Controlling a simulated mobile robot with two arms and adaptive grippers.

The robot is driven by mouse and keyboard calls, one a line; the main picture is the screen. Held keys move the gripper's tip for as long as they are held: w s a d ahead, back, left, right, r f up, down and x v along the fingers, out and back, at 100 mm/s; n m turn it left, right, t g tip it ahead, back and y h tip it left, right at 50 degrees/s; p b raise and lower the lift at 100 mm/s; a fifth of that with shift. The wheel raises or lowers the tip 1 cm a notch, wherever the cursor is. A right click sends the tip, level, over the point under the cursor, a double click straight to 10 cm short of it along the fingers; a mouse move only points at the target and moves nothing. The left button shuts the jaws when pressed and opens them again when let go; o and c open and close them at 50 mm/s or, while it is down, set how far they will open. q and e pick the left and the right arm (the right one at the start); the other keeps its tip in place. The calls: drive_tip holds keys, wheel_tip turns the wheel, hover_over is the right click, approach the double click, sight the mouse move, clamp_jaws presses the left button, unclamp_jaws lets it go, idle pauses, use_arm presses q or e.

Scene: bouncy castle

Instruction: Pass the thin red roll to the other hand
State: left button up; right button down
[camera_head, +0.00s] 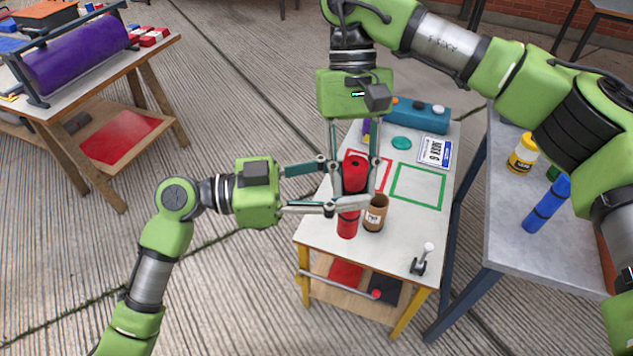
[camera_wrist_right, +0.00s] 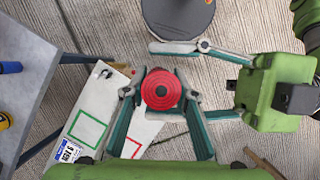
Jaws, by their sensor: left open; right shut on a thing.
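The thin red roll (camera_head: 354,172) is upright over the worktable, and its round end shows in the right wrist view (camera_wrist_right: 161,90). My right gripper (camera_head: 354,188) comes down from above and is shut on the roll, one finger on each side. My left gripper (camera_head: 346,186) reaches in from the left, open, with its fingers on either side of the roll. In the right wrist view the left gripper (camera_wrist_right: 185,82) comes in from the right. One left finger crosses in front of the roll's lower part. Whether the roll's lower end touches the table cannot be told.
The white worktable (camera_head: 325,228) has a green outline (camera_head: 418,188) and a red outline. A brown tube (camera_head: 375,213) stands close right of the roll. A blue box (camera_head: 420,114) is at the back, a small clamp (camera_head: 420,262) at the front. A grey table (camera_head: 505,220) stands right.

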use_arm(q)
drive_tip(key=shift+w+d, duration=0.15)
drive_tip(key=shift+d, duration=0.55)
drive_tip(key=c, duration=1.3)
drive_tip(key=shift+o, duration=0.2)
use_arm(e)
drive_tip(key=c, duration=1.6)
unclamp_jaws()
drive_tip(key=shift+o, duration=0.2)
